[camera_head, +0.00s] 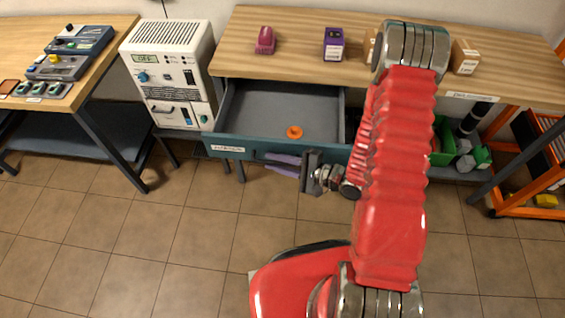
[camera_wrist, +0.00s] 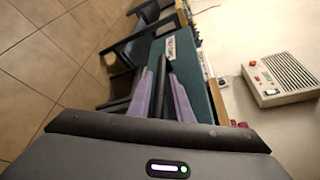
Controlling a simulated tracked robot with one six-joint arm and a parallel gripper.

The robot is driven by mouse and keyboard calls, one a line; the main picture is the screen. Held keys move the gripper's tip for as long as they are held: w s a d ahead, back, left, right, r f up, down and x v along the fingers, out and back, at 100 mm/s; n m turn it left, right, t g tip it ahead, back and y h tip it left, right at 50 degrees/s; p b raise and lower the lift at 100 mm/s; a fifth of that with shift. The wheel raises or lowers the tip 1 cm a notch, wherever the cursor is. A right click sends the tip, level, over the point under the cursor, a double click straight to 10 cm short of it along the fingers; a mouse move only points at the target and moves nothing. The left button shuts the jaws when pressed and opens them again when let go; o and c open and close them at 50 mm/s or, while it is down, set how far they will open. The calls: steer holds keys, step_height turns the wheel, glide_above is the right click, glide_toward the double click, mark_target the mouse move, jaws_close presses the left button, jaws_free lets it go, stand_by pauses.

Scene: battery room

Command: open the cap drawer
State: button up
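The cap drawer (camera_head: 228,138) stands pulled out under the wooden bench, with a blue-green front and a white label (camera_head: 229,149). An orange cap (camera_head: 294,132) lies inside on its grey floor. My gripper (camera_head: 270,162) is at the drawer front, its purple fingers pointing left along it. In the wrist view, the fingers of my gripper (camera_wrist: 163,92) lie on either side of the dark handle bar (camera_wrist: 162,75), close against it. The drawer's front also shows in the wrist view (camera_wrist: 188,75). My arm hides the drawer's right end.
On the bench (camera_head: 225,62) stand a magenta object (camera_head: 265,40), a purple box (camera_head: 333,44) and a brown box (camera_head: 465,57). A white power unit (camera_head: 168,70) stands left of the drawer. An orange rack (camera_head: 530,185) is at right. Floor in front is clear.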

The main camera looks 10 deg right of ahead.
steer(key=shift+s+d, duration=0.1)
steer(key=v, duration=1.3)
steer(key=shift+d, duration=0.25)
stand_by(0.5)
